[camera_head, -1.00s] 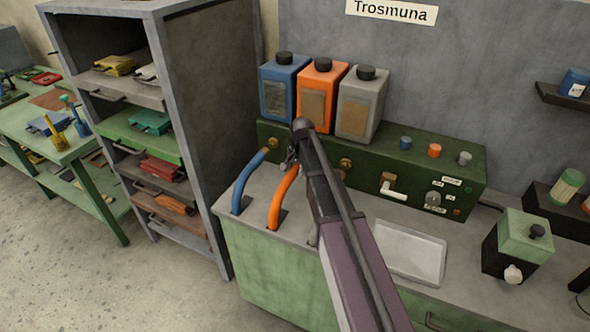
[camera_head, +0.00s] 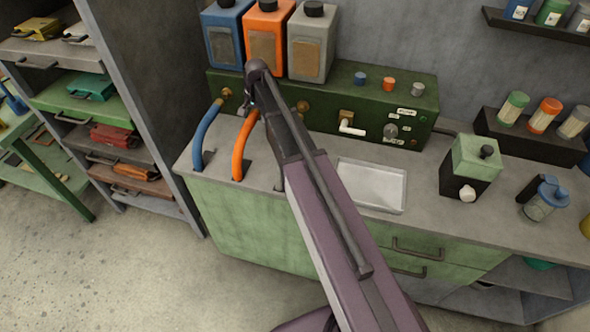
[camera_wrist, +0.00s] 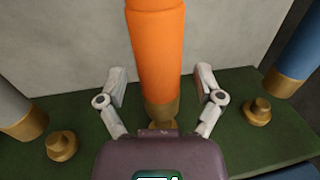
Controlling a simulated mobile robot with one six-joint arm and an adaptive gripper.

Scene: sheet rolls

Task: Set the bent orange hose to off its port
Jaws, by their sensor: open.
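The bent orange hose (camera_head: 240,150) rises from a slot in the grey counter toward the green panel (camera_head: 325,112), with its upper end partly hidden by my arm in the head view. In the wrist view the orange hose (camera_wrist: 157,50) runs between my fingers. Its brass end (camera_wrist: 161,108) lines up with a brass port (camera_wrist: 163,125) on the panel; I cannot tell whether they are joined. My gripper (camera_wrist: 160,88) is open, one finger on each side of the hose, with gaps visible. In the head view the gripper is mostly hidden behind my arm's end.
The blue hose (camera_head: 203,132) stands close at the left. A grey hose end (camera_wrist: 15,112) shows in the wrist view. Blue, orange (camera_head: 268,40) and grey bottles stand on the panel. A white lever (camera_head: 352,129), a tray (camera_head: 372,186) and a green-black box (camera_head: 470,168) lie to the right.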

